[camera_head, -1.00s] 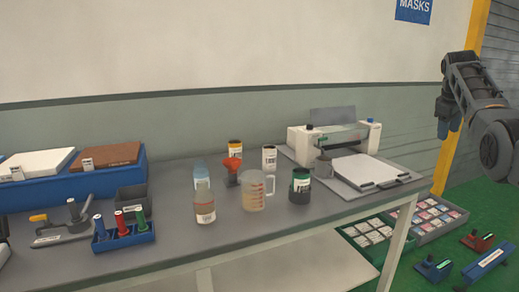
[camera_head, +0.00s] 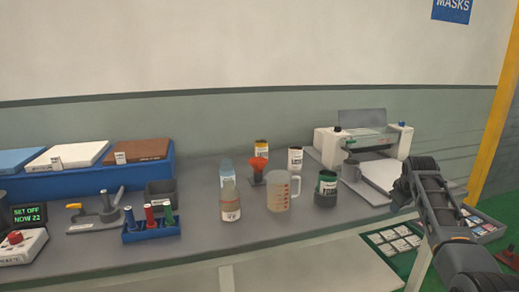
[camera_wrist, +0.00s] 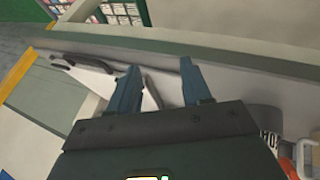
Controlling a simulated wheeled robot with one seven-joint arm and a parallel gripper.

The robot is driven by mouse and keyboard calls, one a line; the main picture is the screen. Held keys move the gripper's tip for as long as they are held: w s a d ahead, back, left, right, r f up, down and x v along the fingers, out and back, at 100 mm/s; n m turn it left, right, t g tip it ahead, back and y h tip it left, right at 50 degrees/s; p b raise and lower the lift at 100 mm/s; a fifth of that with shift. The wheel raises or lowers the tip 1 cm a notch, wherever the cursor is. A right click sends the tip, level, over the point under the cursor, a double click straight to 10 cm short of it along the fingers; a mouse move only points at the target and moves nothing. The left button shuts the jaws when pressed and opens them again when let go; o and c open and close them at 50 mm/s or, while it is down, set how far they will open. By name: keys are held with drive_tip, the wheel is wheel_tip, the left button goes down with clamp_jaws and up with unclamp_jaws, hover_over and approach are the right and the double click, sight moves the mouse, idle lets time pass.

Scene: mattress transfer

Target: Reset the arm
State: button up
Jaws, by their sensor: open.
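My gripper (camera_wrist: 160,88) shows in the wrist view with its two blue fingers apart and nothing between them. Beyond the fingers lie the grey bench edge and part of a white board. In the head view my dark arm reaches up at the right, in front of the bench's right end. The fingertips cannot be made out there.
On the grey bench (camera_head: 290,228) stand a measuring jug (camera_head: 278,191), a green-black jar (camera_head: 326,188), a bottle (camera_head: 230,201) and a red funnel (camera_head: 258,167). A white machine (camera_head: 365,142) is at the back right. A blue rack (camera_head: 152,228) is left. Trays (camera_head: 395,238) lie on the floor.

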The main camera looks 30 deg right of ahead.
drive_tip(key=a+f+t, duration=0.2)
drive_tip(key=a+f, duration=0.5)
drive_tip(key=a, duration=0.3)
drive_tip(key=a+f+t, duration=0.1)
drive_tip(key=a+f, duration=0.6)
drive_tip(key=a, duration=0.2)
drive_tip(key=s+a+f+t+y, duration=0.1)
drive_tip(key=s+a+f, duration=0.2)
drive_tip(key=s+a, duration=0.5)
drive_tip(key=s+a+f+t, duration=0.2)
drive_tip(key=s+a, duration=0.2)
drive_tip(key=a, duration=0.8)
drive_tip(key=s+a+r+n+t+y, duration=0.1)
drive_tip(key=s+a+r, duration=0.2)
drive_tip(key=s+a, duration=0.4)
drive_tip(key=s+a+r+t+y, duration=0.15)
drive_tip(key=s+a+r, duration=0.3)
drive_tip(key=s, duration=0.45)
drive_tip(key=s+a+r+t+y, duration=0.1)
drive_tip(key=s+a+r, duration=0.1)
drive_tip(key=s+r, duration=0.4)
drive_tip(key=s+a+r+t+y, duration=0.1)
drive_tip(key=s+a+r, duration=0.1)
drive_tip(key=s+r, duration=0.4)
wheel_tip(320, 180, up, 4)
drive_tip(key=shift+s+a+r+n, duration=0.15)
drive_tip(key=shift+s+a+n, duration=0.1)
drive_tip(key=shift+a+n, duration=0.1)
